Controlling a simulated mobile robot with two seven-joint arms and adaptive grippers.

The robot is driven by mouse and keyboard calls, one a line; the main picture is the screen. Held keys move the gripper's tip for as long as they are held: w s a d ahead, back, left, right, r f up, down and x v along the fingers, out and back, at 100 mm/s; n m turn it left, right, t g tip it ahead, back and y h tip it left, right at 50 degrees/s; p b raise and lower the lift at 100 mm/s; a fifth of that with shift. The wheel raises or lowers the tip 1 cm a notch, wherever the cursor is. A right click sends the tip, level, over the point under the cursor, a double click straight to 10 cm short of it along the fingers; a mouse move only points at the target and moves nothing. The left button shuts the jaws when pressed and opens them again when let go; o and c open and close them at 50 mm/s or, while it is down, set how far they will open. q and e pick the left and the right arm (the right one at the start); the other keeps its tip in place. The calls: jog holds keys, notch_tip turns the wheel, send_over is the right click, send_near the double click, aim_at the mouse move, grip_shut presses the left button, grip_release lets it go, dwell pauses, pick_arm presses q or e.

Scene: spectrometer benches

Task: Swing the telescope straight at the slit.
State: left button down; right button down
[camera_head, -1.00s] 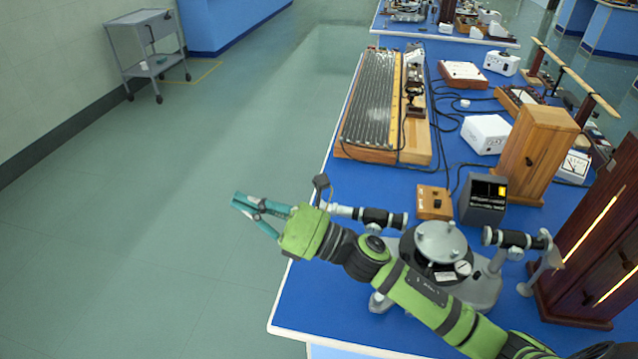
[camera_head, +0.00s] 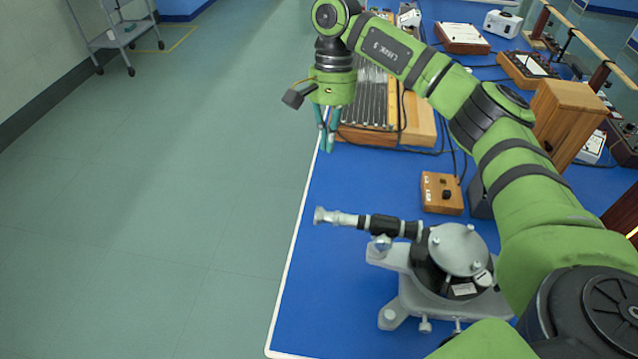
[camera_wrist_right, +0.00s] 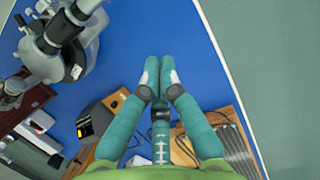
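The spectrometer (camera_head: 458,250) stands on the blue bench, with a round silver table on a grey base. Its telescope (camera_head: 390,226), a black and silver tube, points left from it, its eyepiece end near the bench's left edge. The tube on the spectrometer's other side, with the slit, is hidden behind my right arm in the head view. The spectrometer also shows at the upper left of the wrist view (camera_wrist_right: 75,45). My right gripper (camera_head: 326,146) points down beyond the telescope, apart from it. Its teal fingers (camera_wrist_right: 159,75) are together and empty. My left gripper is not in view.
A small wooden switch box (camera_head: 441,193) stands behind the spectrometer. A long ridged apparatus on a wooden base (camera_head: 378,134) lies beyond my gripper. A wooden cabinet (camera_head: 566,115) is at right. Blue bench left of the telescope's base is clear; the floor lies beyond its edge.

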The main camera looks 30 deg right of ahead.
jog(key=s+a+f+p, duration=0.4)
jog(key=s+f+p, duration=0.1)
jog(key=f, duration=0.3)
jog(key=shift+f+p, duration=0.15)
jog(key=shift+p, duration=0.5)
